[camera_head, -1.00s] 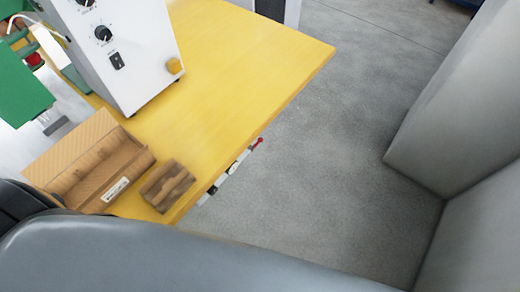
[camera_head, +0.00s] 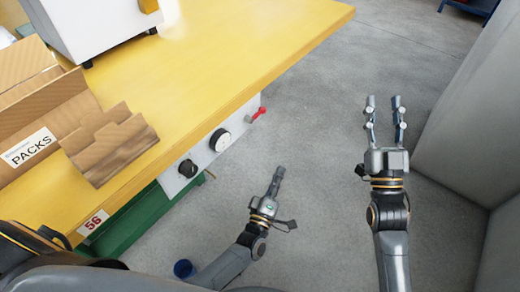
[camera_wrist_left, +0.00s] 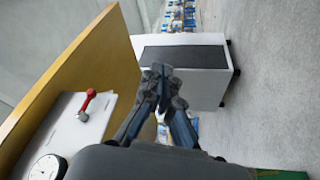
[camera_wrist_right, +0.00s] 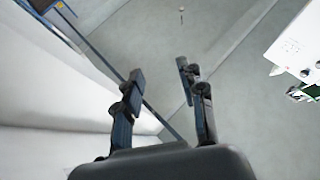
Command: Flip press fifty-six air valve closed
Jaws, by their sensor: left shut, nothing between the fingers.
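The air valve's red lever (camera_head: 259,112) sticks out at the right end of a white panel (camera_head: 213,150) under the yellow table edge. A plate reading 56 (camera_head: 93,222) is on the table front. In the left wrist view, the red lever (camera_wrist_left: 87,100) stands on the panel, left of the fingers. My left gripper (camera_head: 279,172) is shut and empty, in the aisle below and slightly right of the lever in the head view. The left fingertips (camera_wrist_left: 160,75) meet. My right gripper (camera_head: 384,100) is open and empty, farther right over the floor; its spread fingers (camera_wrist_right: 160,80) show.
The yellow table (camera_head: 230,60) carries a white machine (camera_head: 90,20) and cardboard boxes marked PACKS (camera_head: 40,120). A round gauge (camera_head: 220,140) and a black knob (camera_head: 187,168) sit on the panel. A grey wall-like block (camera_head: 465,120) stands right. Grey floor lies between.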

